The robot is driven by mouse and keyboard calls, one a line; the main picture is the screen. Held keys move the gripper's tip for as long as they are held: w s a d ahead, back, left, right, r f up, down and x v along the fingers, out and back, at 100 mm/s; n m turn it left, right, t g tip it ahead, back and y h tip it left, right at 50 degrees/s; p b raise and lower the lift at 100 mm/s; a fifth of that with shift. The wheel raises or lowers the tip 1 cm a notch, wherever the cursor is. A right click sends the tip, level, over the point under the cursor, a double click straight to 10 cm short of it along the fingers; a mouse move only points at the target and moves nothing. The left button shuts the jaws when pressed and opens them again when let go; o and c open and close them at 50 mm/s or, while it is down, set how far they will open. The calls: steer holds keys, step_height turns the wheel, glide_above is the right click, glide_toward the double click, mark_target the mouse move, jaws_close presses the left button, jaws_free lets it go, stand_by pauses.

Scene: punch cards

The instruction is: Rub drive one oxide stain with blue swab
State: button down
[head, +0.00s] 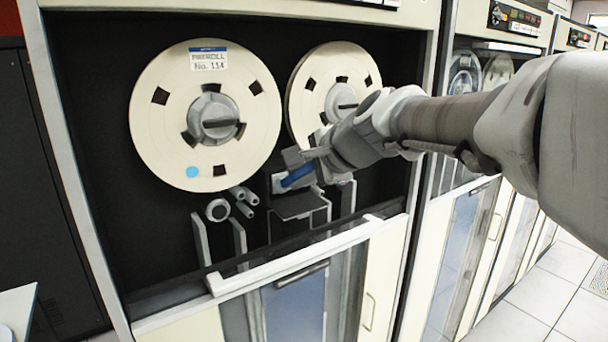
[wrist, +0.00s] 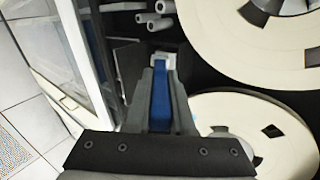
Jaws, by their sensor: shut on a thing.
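My gripper (head: 300,167) is shut on the blue swab (head: 298,175), in front of the open tape drive. The swab also shows in the wrist view (wrist: 160,88), lying between the two grey fingers (wrist: 160,100) and pointing away from the wrist. A small pale piece (wrist: 163,60) shows at its far end; I cannot tell whether this is the swab's tip or part of the drive. The drive's head area (head: 297,205) lies just below the swab, between and under the reels. I cannot make out an oxide stain, nor whether the swab touches anything.
A left reel (head: 165,120) with a label and a right reel (head: 310,85), partly behind my arm, flank the swab. Several pale rollers (head: 240,198) stand left of it. A white-edged glass door (head: 300,252) sits below. More drives (head: 470,180) stand at right.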

steer(key=shift+w+a, duration=0.2)
steer(key=shift+w, duration=0.1)
steer(key=shift+w+d+b, duration=0.55)
steer(key=shift+w+d, duration=1.05)
steer(key=shift+d, duration=0.75)
steer(key=shift+s+a+p, duration=0.15)
steer(key=shift+s+a, duration=0.4)
steer(key=shift+a, duration=0.25)
steer(key=shift+s+a+p, duration=0.15)
steer(key=shift+s+a, duration=0.4)
steer(key=shift+a, duration=0.25)
steer(key=shift+s+a+p, duration=0.15)
steer(key=shift+s+a, duration=0.4)
steer(key=shift+a, duration=0.25)
steer(key=shift+w+d+b, duration=0.7)
steer(key=shift+w+d, duration=0.9)
steer(key=shift+d, duration=0.85)
steer(key=shift+s+a+p, duration=0.2)
steer(key=shift+s+a, duration=0.35)
steer(key=shift+a, duration=0.25)
steer(key=shift+s+a+p, duration=0.15)
steer(key=shift+s+a, duration=0.35)
steer(key=shift+a, duration=0.35)
steer(key=shift+s+a+p, duration=0.2)
steer(key=shift+s+a, duration=0.35)
steer(key=shift+a, duration=0.25)
steer(key=shift+d, duration=0.15)
